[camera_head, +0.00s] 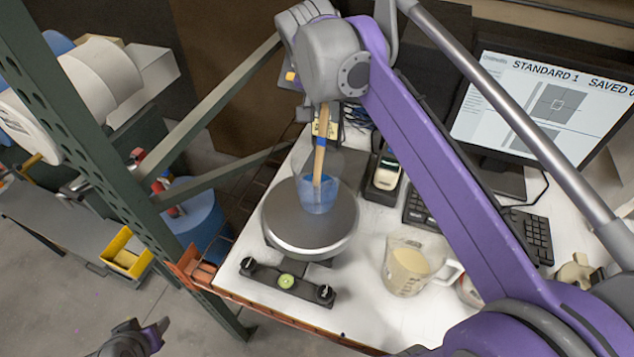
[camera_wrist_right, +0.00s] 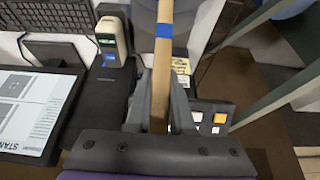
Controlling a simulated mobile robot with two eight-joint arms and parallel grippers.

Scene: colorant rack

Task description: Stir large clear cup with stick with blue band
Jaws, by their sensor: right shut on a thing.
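The wooden stick (camera_head: 320,158) has a blue band (camera_head: 320,141) and hangs nearly upright. My right gripper (camera_head: 324,106) is shut on its upper part. The stick's lower end is inside the large clear cup (camera_head: 318,198), which has a bluish tint and stands on the round scale plate (camera_head: 290,235). In the right wrist view the stick (camera_wrist_right: 161,75) runs between the two fingers of the gripper (camera_wrist_right: 158,85), with the blue band (camera_wrist_right: 164,30) beyond them. My left gripper (camera_head: 150,335) is at the bottom left, away from the table; its jaws are unclear.
A measuring jug (camera_head: 408,270) stands right of the scale. A black bar (camera_head: 286,282) with knobs lies in front. A handheld device (camera_head: 385,172), keyboard (camera_head: 530,237) and monitor (camera_head: 545,105) are behind and right. A green rack post (camera_head: 100,150) stands left.

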